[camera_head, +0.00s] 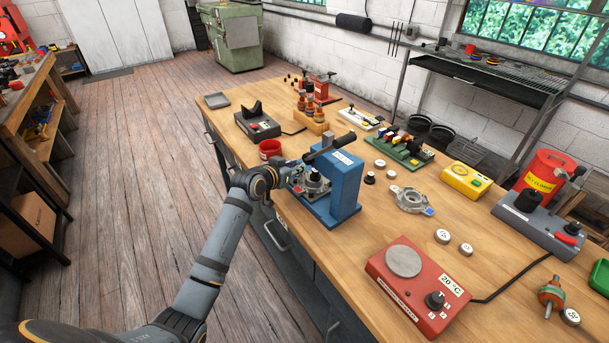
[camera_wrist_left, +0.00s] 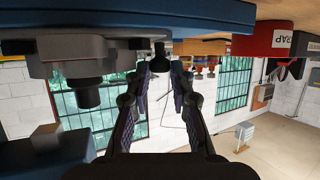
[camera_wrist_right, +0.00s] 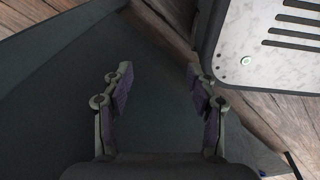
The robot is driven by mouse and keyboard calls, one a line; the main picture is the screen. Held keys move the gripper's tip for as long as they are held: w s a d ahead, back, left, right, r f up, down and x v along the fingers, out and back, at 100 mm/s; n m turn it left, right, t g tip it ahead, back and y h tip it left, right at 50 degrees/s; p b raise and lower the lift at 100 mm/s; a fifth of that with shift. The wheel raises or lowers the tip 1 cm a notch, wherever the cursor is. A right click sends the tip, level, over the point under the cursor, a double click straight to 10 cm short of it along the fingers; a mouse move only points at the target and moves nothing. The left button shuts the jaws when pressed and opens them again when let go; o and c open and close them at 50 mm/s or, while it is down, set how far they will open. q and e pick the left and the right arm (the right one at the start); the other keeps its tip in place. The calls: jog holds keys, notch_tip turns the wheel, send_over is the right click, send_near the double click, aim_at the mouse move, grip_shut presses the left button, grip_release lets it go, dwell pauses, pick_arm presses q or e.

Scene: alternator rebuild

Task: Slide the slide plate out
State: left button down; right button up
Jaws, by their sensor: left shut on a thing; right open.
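A blue press (camera_head: 343,187) stands on the wooden bench, with a dark lever on top. The slide plate (camera_head: 298,188) is low in the press's front opening, with a round grey metal part (camera_head: 314,181) on it. My left gripper (camera_head: 283,178) is at the plate's left end. In the left wrist view, upside down, my left gripper (camera_wrist_left: 160,74) is shut on a small dark knob (camera_wrist_left: 160,60) at the plate's edge. How far the plate sits in the press is hard to tell. My right gripper (camera_wrist_right: 158,85) is open and empty, away from the bench items.
A red bin (camera_head: 270,149) stands just beyond the left gripper. A grey metal housing (camera_head: 411,199) lies right of the press, and a red heater box (camera_head: 418,285) is at the near right. The floor left of the bench is clear.

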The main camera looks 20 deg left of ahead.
pick_arm(q)
jog(key=w+a, duration=0.1)
jog(key=a, duration=0.1)
jog(key=w+a+b, duration=0.1)
jog(key=w+a, duration=0.1)
jog(key=shift+w+a+f, duration=0.1)
jog(key=shift+w+a, duration=0.05)
jog(key=shift+a, duration=0.25)
jog(key=shift+r, duration=0.3)
jog(key=shift+a, duration=0.1)
jog(key=c, duration=1.6)
grip_release()
jog(key=o, duration=0.4)
jog(key=shift+w+a+f, duration=0.15)
jog(key=shift+w+f, duration=0.05)
jog(key=shift+o, duration=0.2)
jog(key=shift+s, duration=0.1)
jog(key=shift+s+r, duration=0.1)
jog(key=shift+s, duration=0.1)
jog(key=v, duration=1.1)
jog(key=shift+s, duration=0.25)
